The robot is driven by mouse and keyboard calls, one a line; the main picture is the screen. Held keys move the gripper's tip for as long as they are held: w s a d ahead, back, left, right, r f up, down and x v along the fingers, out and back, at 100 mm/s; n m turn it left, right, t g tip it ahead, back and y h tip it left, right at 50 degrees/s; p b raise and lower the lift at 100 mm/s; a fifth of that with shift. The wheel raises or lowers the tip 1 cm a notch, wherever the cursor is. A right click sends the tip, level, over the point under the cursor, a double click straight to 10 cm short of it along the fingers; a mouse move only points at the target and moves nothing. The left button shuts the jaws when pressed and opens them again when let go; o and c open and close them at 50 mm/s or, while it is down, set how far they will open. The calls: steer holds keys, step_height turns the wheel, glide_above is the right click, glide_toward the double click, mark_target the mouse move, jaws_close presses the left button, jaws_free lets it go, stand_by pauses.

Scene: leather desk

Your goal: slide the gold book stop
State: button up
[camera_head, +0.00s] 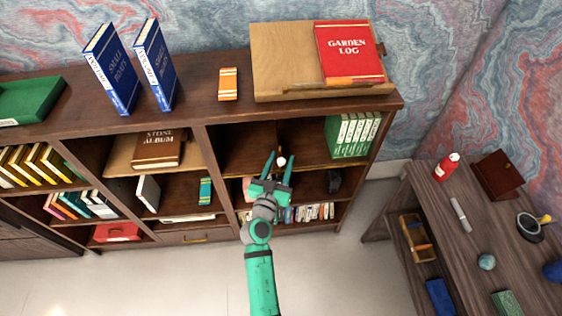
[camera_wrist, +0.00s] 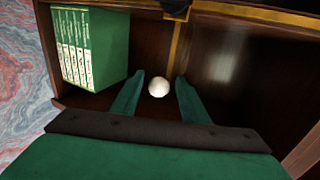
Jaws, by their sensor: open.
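In the wrist view, a narrow gold upright strip (camera_wrist: 179,42), which looks like the gold book stop, meets a gold rail (camera_wrist: 250,12) at the top. In the head view my gripper (camera_head: 280,157) is at the front of the upper right shelf compartment and hides part of the stop area.
Several green books (camera_head: 352,134) stand at that compartment's right end; the left part of the compartment looks empty. Dividers and shelf boards (camera_head: 215,150) bound the space. A side table (camera_head: 480,235) stands at right.

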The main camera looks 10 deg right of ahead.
steer(key=v, duration=1)
steer(key=shift+s, duration=0.35)
steer(key=shift+a, duration=0.1)
steer(key=s+a+f+n+g+y, duration=0.1)
steer(key=s+a+f+y, duration=0.25)
steer(key=s, duration=0.55)
steer(key=s+a+f+n+y, duration=0.2)
steer(key=s+a+f, duration=0.15)
steer(key=s, duration=0.55)
steer(key=s+d+r, duration=0.2)
steer(key=s+r, duration=0.2)
steer(key=s, duration=0.4)
steer(key=s+d+r+n+y, duration=0.1)
steer(key=s+r, duration=0.3)
steer(key=s, duration=0.4)
steer(key=shift+s+d+n, duration=0.3)
steer(key=shift+s+d, duration=0.1)
steer(key=shift+d, duration=0.2)
